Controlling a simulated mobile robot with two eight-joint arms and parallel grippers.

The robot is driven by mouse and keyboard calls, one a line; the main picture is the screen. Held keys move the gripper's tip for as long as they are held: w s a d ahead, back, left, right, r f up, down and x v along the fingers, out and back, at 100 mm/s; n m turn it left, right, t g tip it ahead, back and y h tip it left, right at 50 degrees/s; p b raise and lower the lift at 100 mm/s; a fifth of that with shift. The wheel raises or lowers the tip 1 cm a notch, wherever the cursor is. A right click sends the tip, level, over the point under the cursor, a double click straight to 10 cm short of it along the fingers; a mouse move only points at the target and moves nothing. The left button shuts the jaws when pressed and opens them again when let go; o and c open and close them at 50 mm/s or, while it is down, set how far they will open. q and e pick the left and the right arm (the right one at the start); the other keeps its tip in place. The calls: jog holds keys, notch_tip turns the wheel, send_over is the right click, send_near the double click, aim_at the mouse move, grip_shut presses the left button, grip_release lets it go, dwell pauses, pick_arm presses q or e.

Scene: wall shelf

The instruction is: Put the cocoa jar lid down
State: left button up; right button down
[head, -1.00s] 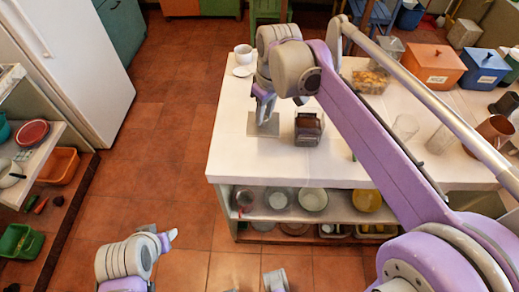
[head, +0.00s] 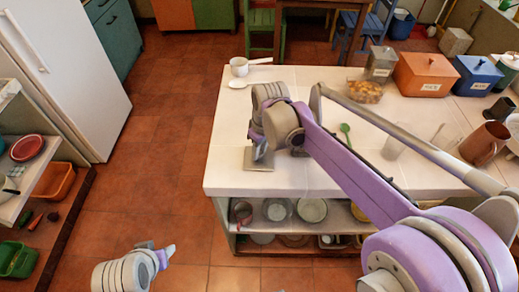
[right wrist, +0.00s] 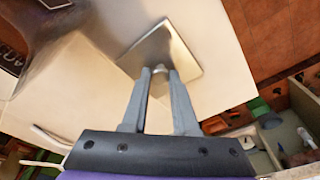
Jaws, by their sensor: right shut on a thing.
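The cocoa jar lid (head: 262,159) is a square, silvery plate above the near left part of the white counter. In the right wrist view, my right gripper (right wrist: 160,73) is shut on the small knob of the lid (right wrist: 178,50). I cannot tell whether the lid touches the counter. A dark brown jar with a label (right wrist: 18,35) stands at the upper left of the wrist view, apart from the lid; my arm hides it in the head view. My left gripper (head: 165,257) is low at the bottom left, away from the counter, its jaw opening unclear.
The white counter (head: 235,125) has bare room left of my right arm. A white pan (head: 240,67) stands at its far left corner. A green spoon (head: 346,131), a glass (head: 393,148) and an orange canister (head: 425,75) are farther right. Bowls (head: 312,210) fill the shelf below.

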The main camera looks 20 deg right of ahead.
aim_at(264, 162)
jog(key=shift+f, duration=0.2)
jog(key=c, duration=0.7)
grip_release()
jog(key=shift+r, duration=0.1)
jog(key=shift+r, duration=0.45)
notch_tip(264, 162, up, 11)
jog(key=s, duration=0.2)
jog(key=shift+s+d+f+m+t+h+p, duration=0.25)
jog(key=shift+s+d+f+m+t, duration=0.55)
jog(key=shift+s+f, duration=1.85)
jog(key=shift+s+d+f+m+t+p, duration=0.4)
jog(key=shift+s+d+f+m, duration=1)
jog(key=shift+s, duration=2.1)
jog(key=shift+s+d+f+m+t+h+p, duration=0.2)
jog(key=shift+s+f+m+t, duration=0.5)
jog(key=shift+s+f, duration=2.15)
jog(key=shift+s+a, duration=0.1)
jog(key=shift+s, duration=0.05)
